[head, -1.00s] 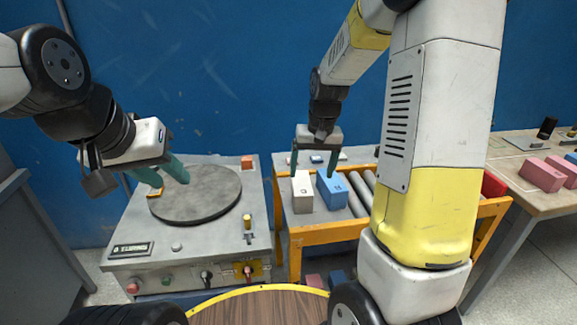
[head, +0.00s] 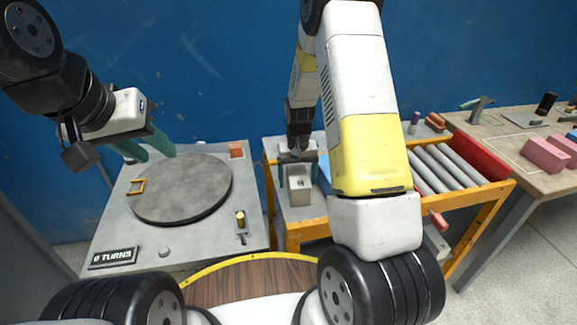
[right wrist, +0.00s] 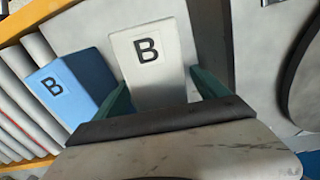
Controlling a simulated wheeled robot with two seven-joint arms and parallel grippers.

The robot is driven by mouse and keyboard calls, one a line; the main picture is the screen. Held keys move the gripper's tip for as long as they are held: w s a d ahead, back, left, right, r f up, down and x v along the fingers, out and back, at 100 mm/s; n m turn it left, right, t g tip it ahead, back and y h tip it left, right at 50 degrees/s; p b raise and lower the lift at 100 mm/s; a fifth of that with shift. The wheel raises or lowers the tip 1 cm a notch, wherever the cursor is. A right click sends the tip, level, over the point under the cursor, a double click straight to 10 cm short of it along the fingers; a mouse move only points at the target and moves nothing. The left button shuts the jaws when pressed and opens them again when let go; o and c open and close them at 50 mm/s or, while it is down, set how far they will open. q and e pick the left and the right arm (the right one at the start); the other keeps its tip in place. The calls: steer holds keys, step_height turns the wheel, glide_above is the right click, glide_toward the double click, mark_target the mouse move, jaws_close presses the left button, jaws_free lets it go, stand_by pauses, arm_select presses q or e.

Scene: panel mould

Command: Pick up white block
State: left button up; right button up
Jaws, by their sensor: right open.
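The white block (head: 300,196), marked B, stands on the near-left part of the roller table's top. My right gripper (head: 298,176) is around it, fingers pointing down, one on each side. In the right wrist view the white block (right wrist: 156,58) stands between the two green fingers (right wrist: 166,90). The gripper is open; whether a finger touches the block cannot be told. My left gripper (head: 154,149) is open and empty, above the back left of the grey turntable (head: 185,190).
A blue block (right wrist: 70,88), also marked B, stands close beside the white one, mostly hidden in the head view by my right arm. Pink blocks (head: 546,155) sit on a wooden table.

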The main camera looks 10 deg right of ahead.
steer(key=shift+f, duration=0.7)
jaws_close()
steer(key=shift+r, duration=0.15)
